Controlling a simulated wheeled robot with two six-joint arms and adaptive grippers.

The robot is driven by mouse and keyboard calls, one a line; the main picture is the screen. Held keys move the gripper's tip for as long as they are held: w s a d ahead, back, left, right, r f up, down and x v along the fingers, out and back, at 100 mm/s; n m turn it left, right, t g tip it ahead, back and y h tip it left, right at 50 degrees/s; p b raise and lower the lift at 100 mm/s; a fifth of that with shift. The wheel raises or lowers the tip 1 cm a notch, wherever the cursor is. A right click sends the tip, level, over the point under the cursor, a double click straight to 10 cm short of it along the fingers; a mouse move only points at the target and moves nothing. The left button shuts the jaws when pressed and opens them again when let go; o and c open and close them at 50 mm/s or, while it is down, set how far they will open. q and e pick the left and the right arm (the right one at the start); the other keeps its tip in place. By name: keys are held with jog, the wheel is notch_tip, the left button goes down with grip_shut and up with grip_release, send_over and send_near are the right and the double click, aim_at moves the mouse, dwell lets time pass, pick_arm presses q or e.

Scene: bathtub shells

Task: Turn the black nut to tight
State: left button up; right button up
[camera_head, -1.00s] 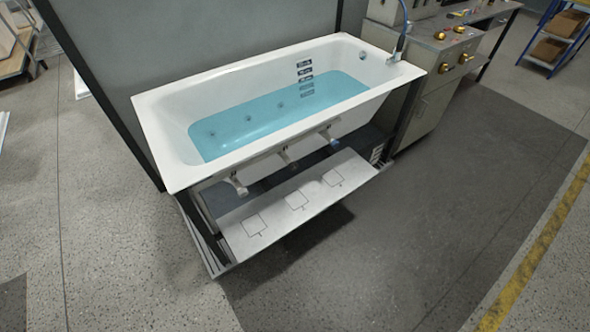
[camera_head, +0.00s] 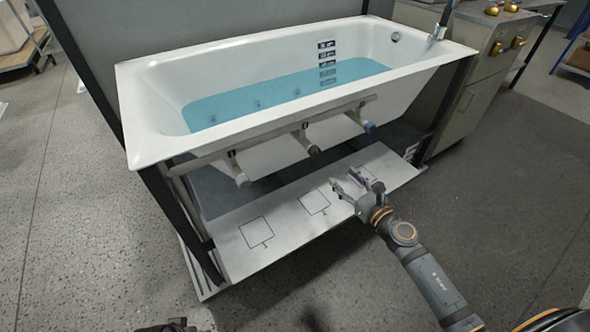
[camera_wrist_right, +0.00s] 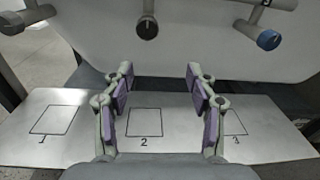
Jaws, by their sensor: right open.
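The black nut (camera_head: 314,150) is on the middle pipe stub under the front rim of the bathtub (camera_head: 150,110). It also shows in the right wrist view as a black knob with a pale mark (camera_wrist_right: 147,29), above and beyond the fingers. My right gripper (camera_head: 357,184) is open and empty over the white panel, in front of the tub and lower right of the black nut. In the right wrist view its purple-padded fingers (camera_wrist_right: 159,74) are spread apart, touching nothing. My left gripper is not identifiable in view.
A blue nut (camera_head: 369,128) is on the right stub and a grey one (camera_head: 241,179) on the left stub. The white panel (camera_head: 285,232) bears numbered squares. A cabinet (camera_head: 470,95) stands right of the tub. The floor (camera_head: 480,200) at right is open.

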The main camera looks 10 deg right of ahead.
aim_at(317, 153)
jog(key=w+a, duration=0.2)
jog(key=w, duration=0.1)
jog(key=w+a+r+n+p, duration=0.1)
jog(key=w, duration=0.2)
jog(key=w+a+n+y, duration=0.1)
jog(key=w+a, duration=0.1)
jog(key=w, duration=0.2)
jog(key=shift+w+a+r, duration=0.1)
jog(key=shift+a+r, duration=0.2)
jog(key=shift+r, duration=0.05)
pick_arm(q)
jog(key=r, duration=0.3)
jog(key=shift+s+a+g, duration=0.15)
jog(key=shift+a+g, duration=0.1)
jog(key=shift+g, duration=0.15)
pick_arm(e)
jog(key=c, duration=1.2)
